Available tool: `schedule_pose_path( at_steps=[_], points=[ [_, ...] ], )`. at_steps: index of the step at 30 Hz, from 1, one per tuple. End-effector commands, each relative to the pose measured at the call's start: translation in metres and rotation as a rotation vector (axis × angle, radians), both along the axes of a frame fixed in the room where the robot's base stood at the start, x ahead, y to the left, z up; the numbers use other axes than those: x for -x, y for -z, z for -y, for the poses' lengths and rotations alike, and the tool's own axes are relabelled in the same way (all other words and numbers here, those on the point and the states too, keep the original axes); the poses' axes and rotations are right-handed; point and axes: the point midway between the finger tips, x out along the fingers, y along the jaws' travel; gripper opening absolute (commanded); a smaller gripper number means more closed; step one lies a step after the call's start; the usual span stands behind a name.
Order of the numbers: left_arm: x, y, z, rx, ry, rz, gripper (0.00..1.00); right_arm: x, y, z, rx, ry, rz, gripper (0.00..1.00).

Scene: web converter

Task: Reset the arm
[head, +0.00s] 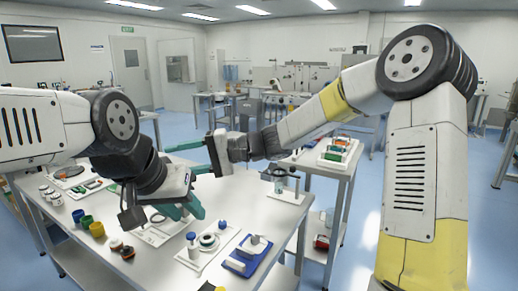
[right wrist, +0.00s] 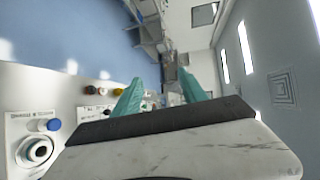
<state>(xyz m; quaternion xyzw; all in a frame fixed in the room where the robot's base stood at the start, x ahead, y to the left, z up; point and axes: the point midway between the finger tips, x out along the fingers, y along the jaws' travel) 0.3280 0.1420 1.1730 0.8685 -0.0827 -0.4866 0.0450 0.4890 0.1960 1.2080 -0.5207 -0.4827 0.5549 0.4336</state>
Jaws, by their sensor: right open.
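My left arm comes in from the left in the head view. Its gripper (head: 184,208), with teal fingers, points down over the white table (head: 255,200), low above a white tray. The spacing of its fingers is not clear, and I see nothing plainly held. My right arm reaches in from the right, bent at a high elbow. Its gripper (head: 180,160) points left above the table, just above and behind the left gripper. In the right wrist view its two teal fingers (right wrist: 160,78) stand apart with nothing between them.
Yellow and dark cups (head: 92,225) and small jars stand at the table's left. A tray with a white ring (head: 208,243) and a blue tray (head: 247,258) lie at the front. A side cart (head: 325,165) with coloured parts stands to the right. Blue floor is open beyond.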

Motion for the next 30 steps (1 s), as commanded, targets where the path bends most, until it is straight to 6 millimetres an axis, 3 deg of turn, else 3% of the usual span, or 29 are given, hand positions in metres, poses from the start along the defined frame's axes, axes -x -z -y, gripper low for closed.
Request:
schedule_pose_path(
  at_steps=[3,9,21,25,30],
  points=[
    [0.000,0.000,0.000,0.000,0.000,0.000,0.36,0.036,0.019,0.031,0.235,-0.027,0.099,0.50],
    [0.000,0.000,0.000,0.000,0.000,0.000,0.36,0.077,0.041,0.110,0.592,0.008,0.238,0.50],
    [0.000,0.000,0.000,0.000,0.000,0.000,0.36,0.141,0.037,0.287,1.077,0.292,0.463,0.50],
    [0.000,0.000,0.000,0.000,0.000,0.000,0.36,0.154,0.035,0.320,1.139,0.369,0.504,0.50],
    [0.000,0.000,0.000,0.000,0.000,0.000,0.36,0.161,0.035,0.338,1.169,0.410,0.523,0.50]
  ],
)
